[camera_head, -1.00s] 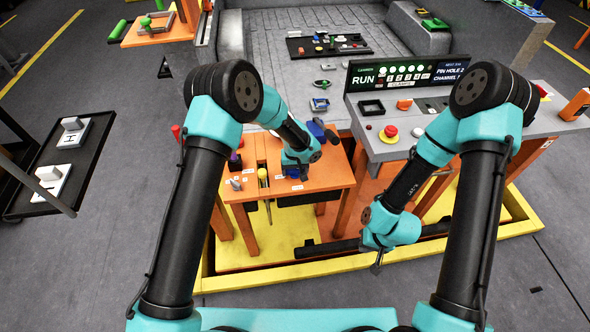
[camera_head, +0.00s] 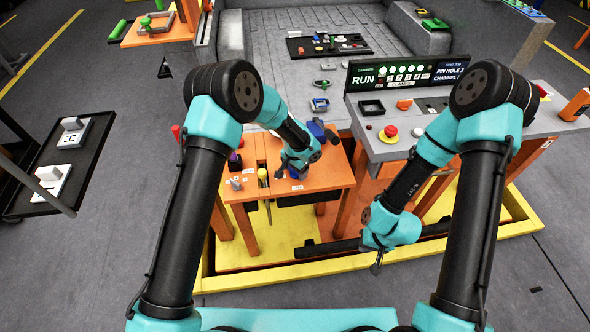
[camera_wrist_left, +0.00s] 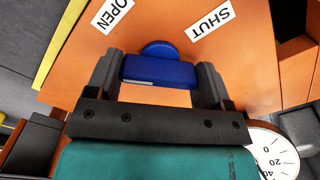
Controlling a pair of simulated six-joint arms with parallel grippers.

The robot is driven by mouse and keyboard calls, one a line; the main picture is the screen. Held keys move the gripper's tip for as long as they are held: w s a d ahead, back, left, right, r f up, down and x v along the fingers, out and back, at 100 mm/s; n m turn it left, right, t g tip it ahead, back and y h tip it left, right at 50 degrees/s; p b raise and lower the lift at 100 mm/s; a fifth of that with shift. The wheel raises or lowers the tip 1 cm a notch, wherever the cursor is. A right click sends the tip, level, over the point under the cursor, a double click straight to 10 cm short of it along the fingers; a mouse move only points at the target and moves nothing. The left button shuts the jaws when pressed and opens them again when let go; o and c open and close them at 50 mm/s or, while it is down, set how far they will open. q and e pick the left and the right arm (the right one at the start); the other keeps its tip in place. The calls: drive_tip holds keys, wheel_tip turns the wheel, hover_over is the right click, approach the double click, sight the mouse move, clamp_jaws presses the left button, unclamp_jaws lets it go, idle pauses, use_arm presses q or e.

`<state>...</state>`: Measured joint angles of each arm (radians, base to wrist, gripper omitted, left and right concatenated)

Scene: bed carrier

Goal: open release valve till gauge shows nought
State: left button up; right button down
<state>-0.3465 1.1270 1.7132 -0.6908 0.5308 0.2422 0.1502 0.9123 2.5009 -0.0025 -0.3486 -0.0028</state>
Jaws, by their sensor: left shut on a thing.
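My left gripper (camera_head: 295,176) is over the orange table (camera_head: 325,177) in the head view. In the left wrist view the left gripper (camera_wrist_left: 157,80) has its dark fingers on either side of a blue valve handle (camera_wrist_left: 160,72), shut on it. A round blue hub (camera_wrist_left: 160,47) shows just beyond the handle. The label OPEN (camera_wrist_left: 112,14) is up and left of the handle, SHUT (camera_wrist_left: 215,25) up and right. The white gauge (camera_wrist_left: 275,150) is partly hidden at the lower right; 0 and 20 show, the needle cannot be made out. My right gripper (camera_head: 377,262) hangs low at the right, its jaws too small to judge.
A grey console (camera_head: 430,120) with a red button (camera_head: 390,131) and a RUN display (camera_head: 405,74) stands right of the table. A yellow-handled lever (camera_head: 263,175) is close left of the left gripper. A yellow frame (camera_head: 250,278) borders the floor area.

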use_arm(q)
drive_tip(key=m, duration=0.3)
drive_tip(key=shift+m, duration=2.3)
drive_tip(key=o, duration=0.9)
wheel_tip(320, 180, up, 18)
drive_tip(key=shift+f, duration=0.25)
